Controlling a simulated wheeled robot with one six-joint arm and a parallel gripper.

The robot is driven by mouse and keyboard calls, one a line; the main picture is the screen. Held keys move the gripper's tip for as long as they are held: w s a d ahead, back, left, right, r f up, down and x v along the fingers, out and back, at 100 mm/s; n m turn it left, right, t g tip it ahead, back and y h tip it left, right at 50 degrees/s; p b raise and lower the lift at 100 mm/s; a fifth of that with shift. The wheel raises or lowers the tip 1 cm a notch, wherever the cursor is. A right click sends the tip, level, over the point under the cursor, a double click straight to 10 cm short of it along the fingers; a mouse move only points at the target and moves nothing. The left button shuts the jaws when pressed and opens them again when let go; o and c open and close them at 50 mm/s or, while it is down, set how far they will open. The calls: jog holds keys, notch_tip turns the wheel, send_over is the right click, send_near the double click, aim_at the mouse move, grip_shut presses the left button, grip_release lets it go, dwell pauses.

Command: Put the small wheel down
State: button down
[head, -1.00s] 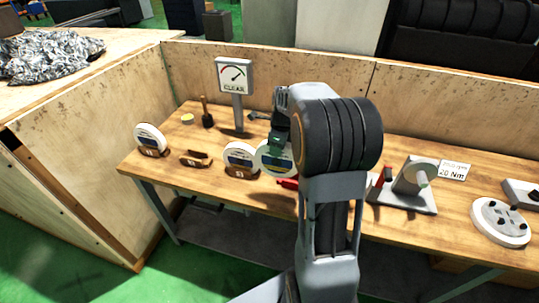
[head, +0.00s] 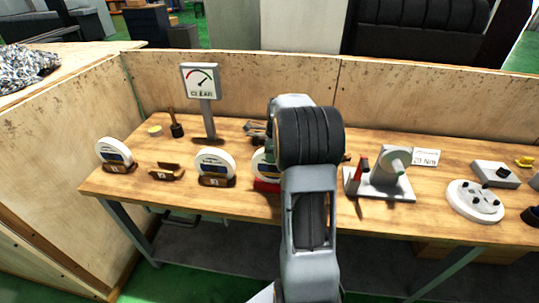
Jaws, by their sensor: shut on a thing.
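The small wheel (head: 262,163) is a white-rimmed disc with a dark label, held upright above the bench. Only its left part shows; my arm hides the rest. My gripper (head: 268,145) is shut on it, mostly hidden behind my arm. A red thing (head: 266,186) lies just under the wheel; I cannot tell whether they touch. Two similar wheels stand in wooden cradles to the left: one in the middle (head: 215,162) and one at the far left (head: 114,151). An empty wooden cradle (head: 167,172) sits between them.
The wooden bench (head: 235,208) has raised board walls behind. A gauge sign reading CLEAR (head: 201,80) stands at the back left. A grey fixture (head: 385,180) with a red part is right of my arm. A round white plate with knobs (head: 474,202) lies farther right.

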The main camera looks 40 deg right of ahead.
jog(key=f+b, duration=0.2)
jog(key=f, duration=0.1)
jog(key=shift+d+f, duration=0.2)
jog(key=shift+f, duration=0.1)
jog(key=shift+r, duration=0.1)
jog(key=c, duration=0.8)
grip_release()
jog(key=shift+f, duration=0.2)
jog(key=shift+r, duration=0.15)
